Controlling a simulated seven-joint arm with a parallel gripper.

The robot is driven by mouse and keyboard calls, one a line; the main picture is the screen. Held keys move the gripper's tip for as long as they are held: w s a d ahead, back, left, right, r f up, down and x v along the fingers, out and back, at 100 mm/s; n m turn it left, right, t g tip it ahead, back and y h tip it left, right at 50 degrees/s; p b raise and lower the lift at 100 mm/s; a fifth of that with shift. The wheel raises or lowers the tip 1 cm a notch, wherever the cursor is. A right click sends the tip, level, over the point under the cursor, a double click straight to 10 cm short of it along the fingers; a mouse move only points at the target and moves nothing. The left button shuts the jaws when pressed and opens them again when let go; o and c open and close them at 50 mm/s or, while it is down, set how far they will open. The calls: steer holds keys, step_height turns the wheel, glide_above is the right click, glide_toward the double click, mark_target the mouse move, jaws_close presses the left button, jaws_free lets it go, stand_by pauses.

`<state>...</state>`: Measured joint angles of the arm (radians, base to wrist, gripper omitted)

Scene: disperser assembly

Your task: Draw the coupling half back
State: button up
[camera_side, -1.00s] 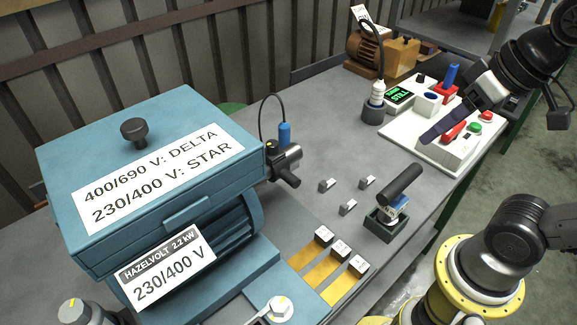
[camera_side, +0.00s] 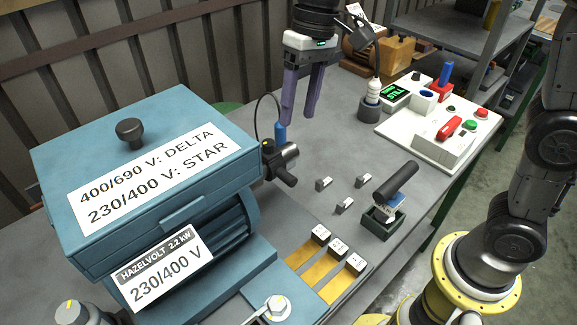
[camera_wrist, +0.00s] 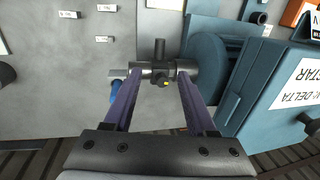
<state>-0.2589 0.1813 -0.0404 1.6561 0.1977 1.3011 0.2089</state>
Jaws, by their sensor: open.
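The dark coupling half (camera_side: 281,160), a short cylinder with a stub handle, sits at the shaft end of the blue motor (camera_side: 190,215). My gripper (camera_side: 298,122) is open, its two long purple fingers pointing down just above and behind the coupling half. In the wrist view the coupling half (camera_wrist: 153,72) lies ahead, between the lines of the spread fingers (camera_wrist: 156,82). A yellow mark shows on it. I cannot tell whether either finger touches it. A blue plug with a black cable (camera_side: 281,132) stands right by it.
Several small metal links (camera_side: 345,205) lie on the bench in front. A black-handled tool stands in a green holder (camera_side: 382,224). Brass strips (camera_side: 318,268) lie near the motor base. A white control panel (camera_side: 400,125) with a red lever stands at right.

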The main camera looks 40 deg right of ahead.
mark_target(287, 173)
steer(key=f, duration=0.4)
steer(key=a+f, duration=0.1)
steer(key=f, duration=0.3)
steer(key=a+f, duration=0.1)
steer(key=f, duration=0.4)
steer(key=shift+a, duration=0.25)
jaws_close()
steer(key=shift+r, duration=0.1)
stand_by(0.8)
